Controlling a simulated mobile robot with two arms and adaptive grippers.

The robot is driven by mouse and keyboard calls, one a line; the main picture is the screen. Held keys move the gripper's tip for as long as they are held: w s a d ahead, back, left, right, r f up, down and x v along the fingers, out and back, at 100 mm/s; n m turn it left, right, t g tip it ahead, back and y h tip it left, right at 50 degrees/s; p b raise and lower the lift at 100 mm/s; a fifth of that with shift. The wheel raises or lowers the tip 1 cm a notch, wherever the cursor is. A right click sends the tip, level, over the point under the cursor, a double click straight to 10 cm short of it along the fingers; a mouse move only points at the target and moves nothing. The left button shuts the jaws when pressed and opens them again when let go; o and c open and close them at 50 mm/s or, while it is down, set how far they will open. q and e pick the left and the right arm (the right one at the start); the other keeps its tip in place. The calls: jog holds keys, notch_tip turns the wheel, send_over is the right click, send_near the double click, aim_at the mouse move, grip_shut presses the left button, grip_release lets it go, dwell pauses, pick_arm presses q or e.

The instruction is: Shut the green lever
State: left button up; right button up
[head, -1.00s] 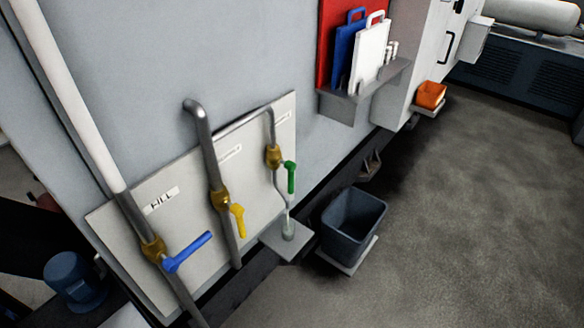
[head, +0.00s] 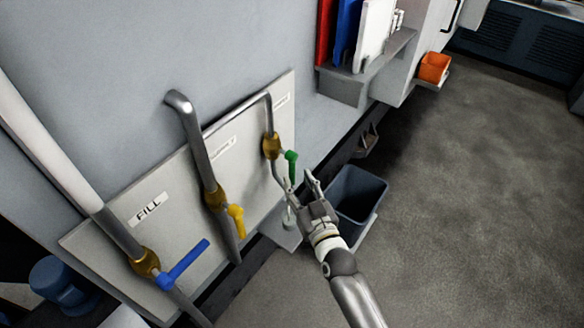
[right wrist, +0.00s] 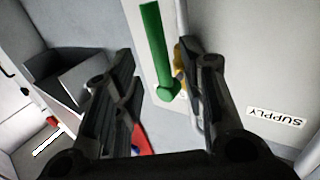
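The green lever (head: 291,168) sits on a brass valve (head: 271,146) on the rightmost thin pipe of the panel. It points down, roughly along its pipe. In the right wrist view the green lever (right wrist: 154,45) shows large, running from the top edge down between the two fingers. My right gripper (head: 300,184) is open just below and right of the lever. The fingers (right wrist: 167,66) are spread with a gap, and I see no contact with the lever. The near finger hides part of the pipe's lower end. My left gripper is not in view.
A blue lever (head: 182,264) and a yellow lever (head: 237,220) are on neighbouring pipes to the left. A dark bin (head: 358,196) stands behind my right gripper. A grey shelf (head: 350,84) juts from the wall above. The floor at right is clear.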

aim_at(293, 173)
jog(key=shift+x, duration=2.8)
grip_shut()
